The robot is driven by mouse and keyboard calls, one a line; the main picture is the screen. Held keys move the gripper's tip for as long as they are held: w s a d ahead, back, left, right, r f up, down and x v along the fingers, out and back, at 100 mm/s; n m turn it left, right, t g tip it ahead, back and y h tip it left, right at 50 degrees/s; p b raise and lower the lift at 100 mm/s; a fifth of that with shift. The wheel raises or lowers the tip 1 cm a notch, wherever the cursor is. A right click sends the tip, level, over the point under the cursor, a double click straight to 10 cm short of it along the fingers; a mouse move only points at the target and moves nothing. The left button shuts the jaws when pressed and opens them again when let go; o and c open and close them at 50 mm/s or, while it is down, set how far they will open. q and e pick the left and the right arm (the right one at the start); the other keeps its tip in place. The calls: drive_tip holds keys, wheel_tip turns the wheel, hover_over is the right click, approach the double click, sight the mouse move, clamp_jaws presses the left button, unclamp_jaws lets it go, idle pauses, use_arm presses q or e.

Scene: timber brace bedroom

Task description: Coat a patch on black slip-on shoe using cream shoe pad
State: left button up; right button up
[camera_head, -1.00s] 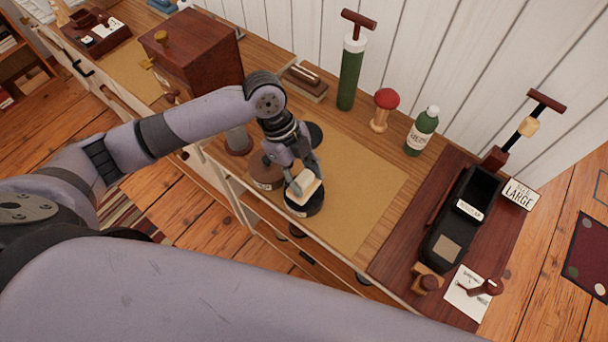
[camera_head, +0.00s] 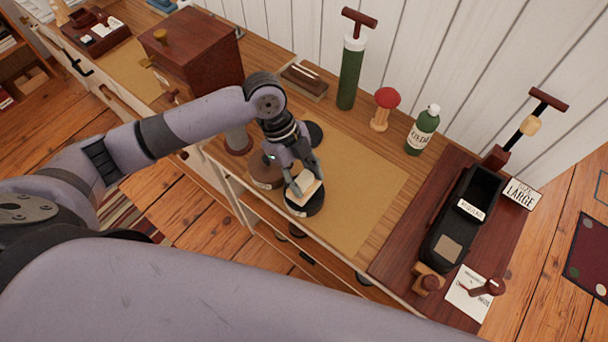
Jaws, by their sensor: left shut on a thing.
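My left gripper (camera_head: 306,180) is shut on the cream shoe pad (camera_head: 306,192), a pale block. The pad is at the top of a round dark tin (camera_head: 308,209) near the front edge of the dresser top; I cannot tell whether it touches the contents. The black slip-on shoe (camera_head: 462,222) stands on a dark red board at the right, with a tan square patch (camera_head: 448,249) on its toe and a small white label across it. My right gripper is not in view.
A brown tin (camera_head: 263,172) stands just left of the dark tin. A green pump cylinder (camera_head: 350,75), red-topped brush (camera_head: 384,108) and green bottle (camera_head: 422,131) line the back. A wooden box (camera_head: 192,50) stands left. The tan mat (camera_head: 365,190) is clear toward the shoe.

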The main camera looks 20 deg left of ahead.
sight(304, 177)
use_arm(q)
drive_tip(key=shift+f, duration=0.35)
idle(0.6)
drive_tip(key=shift+f, duration=0.1)
idle(0.8)
drive_tip(key=shift+s, duration=0.1)
idle(0.5)
wheel_tip(304, 177, up, 7)
drive_tip(key=p, duration=0.7)
drive_tip(key=shift+p, duration=0.35)
idle(0.5)
